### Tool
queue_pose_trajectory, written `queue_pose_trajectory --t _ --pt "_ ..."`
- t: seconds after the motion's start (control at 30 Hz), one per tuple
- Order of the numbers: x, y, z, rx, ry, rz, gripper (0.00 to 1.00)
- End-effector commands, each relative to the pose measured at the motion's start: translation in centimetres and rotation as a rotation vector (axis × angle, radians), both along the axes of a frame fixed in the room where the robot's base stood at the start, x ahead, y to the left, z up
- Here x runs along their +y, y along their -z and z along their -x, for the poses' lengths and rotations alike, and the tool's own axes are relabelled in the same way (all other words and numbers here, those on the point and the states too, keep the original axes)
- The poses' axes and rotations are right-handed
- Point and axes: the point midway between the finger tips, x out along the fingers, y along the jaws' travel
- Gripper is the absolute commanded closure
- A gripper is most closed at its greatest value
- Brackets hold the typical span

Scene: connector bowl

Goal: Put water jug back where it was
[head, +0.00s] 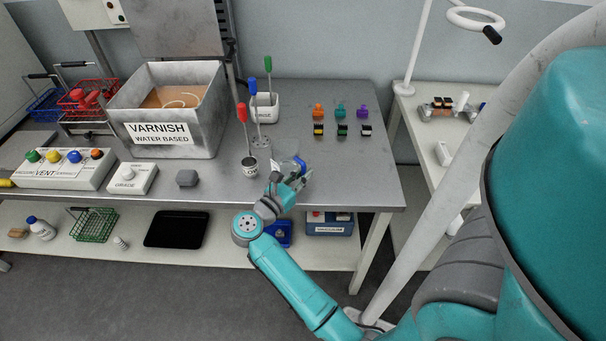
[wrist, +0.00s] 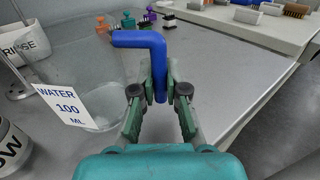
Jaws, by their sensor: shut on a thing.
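The water jug (wrist: 90,60) is clear, with a blue handle (wrist: 140,39) and a white label reading "WATER 100 ML". It looks upright at the left of the wrist view. My gripper (wrist: 159,85) is shut on the downward part of the blue handle. In the head view the jug (head: 289,163) shows small and partly hidden behind my gripper (head: 284,184), over the front right part of the grey bench (head: 340,180). I cannot tell whether its base touches the bench.
A small cup (head: 250,168) with a red-handled tool stands just left of the jug. The RINSE container (head: 264,107) is behind it. Small coloured connectors (head: 318,111) stand in rows at the back right. The VARNISH tank (head: 207,125) is left. The bench's right front is clear.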

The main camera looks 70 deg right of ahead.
Motion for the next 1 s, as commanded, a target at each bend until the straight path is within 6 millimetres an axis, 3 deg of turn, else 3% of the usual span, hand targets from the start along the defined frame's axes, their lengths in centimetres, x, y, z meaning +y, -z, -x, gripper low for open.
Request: queue_pose_trajectory --t 0.2,0.23,0.33,0.7,0.87,1.0 --pt "0.0 0.3 0.0 0.0 0.0 0.0 1.0" --pt "0.0 0.3 0.0 0.0 0.0 0.0 0.85" --pt "0.0 0.3 0.0 0.0 0.0 0.0 0.63" --pt "0.0 -0.1 0.0 -0.002 0.0 0.0 0.63" --pt "1.8 0.0 -0.6 0.0 -0.004 -0.001 0.63" --pt "4.3 0.0 -1.2 0.0 -0.006 -0.001 0.63"
